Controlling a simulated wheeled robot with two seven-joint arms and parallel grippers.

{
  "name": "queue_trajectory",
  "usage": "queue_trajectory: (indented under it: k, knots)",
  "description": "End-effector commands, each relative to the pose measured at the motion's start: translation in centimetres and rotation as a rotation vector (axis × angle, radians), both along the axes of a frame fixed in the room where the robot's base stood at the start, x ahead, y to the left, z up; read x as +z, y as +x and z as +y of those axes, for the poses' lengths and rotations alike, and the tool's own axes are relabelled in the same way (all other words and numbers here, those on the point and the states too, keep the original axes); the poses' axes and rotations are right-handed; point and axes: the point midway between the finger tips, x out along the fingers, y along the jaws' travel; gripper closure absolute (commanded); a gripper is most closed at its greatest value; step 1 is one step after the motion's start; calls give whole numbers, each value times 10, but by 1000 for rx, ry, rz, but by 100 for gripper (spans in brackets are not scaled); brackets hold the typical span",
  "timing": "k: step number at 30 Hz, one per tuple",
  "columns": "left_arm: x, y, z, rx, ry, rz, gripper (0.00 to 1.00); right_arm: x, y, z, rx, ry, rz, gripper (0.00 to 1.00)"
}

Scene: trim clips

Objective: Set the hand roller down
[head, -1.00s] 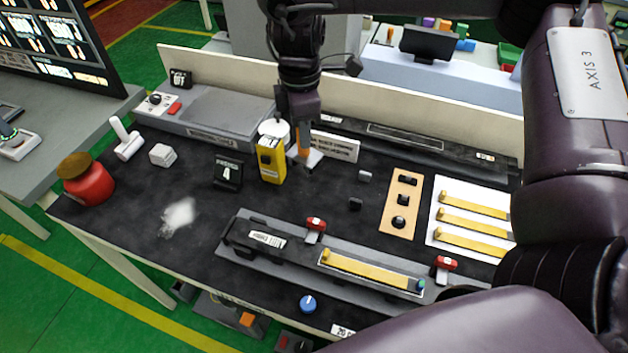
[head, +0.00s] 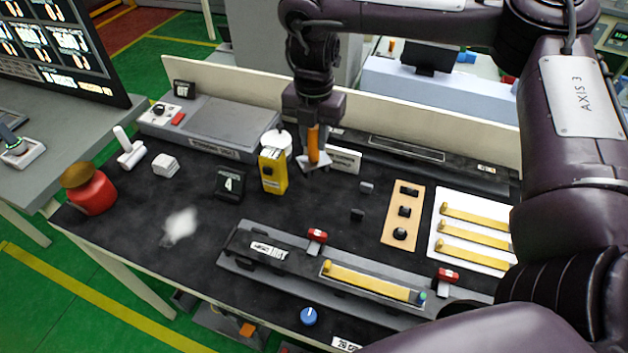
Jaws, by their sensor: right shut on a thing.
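My right gripper (head: 314,122) points down near the back middle of the workbench and is shut on the hand roller (head: 313,147). The roller's orange handle stands roughly upright below the fingers. Its pale, flat lower end is at or just above the black bench top; I cannot tell whether it touches. A white label plate (head: 346,160) stands just right of the roller, partly hidden by it. My left gripper is not in view.
A low cream wall (head: 420,118) runs behind. A long grey fixture (head: 300,262) lies in front.

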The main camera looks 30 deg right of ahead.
Motion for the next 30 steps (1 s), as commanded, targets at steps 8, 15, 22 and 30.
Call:
queue_trajectory:
  k: [8,15,22,30]
  knots:
    - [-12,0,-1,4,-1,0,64,-69,-1,0,-3,2,2,100]
    - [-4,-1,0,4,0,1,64,-87,0,-1,-3,-1,0,100]
    - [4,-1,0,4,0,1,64,-120,0,0,-3,-1,1,100]
    - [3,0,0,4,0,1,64,-125,1,0,-2,0,-3,100]
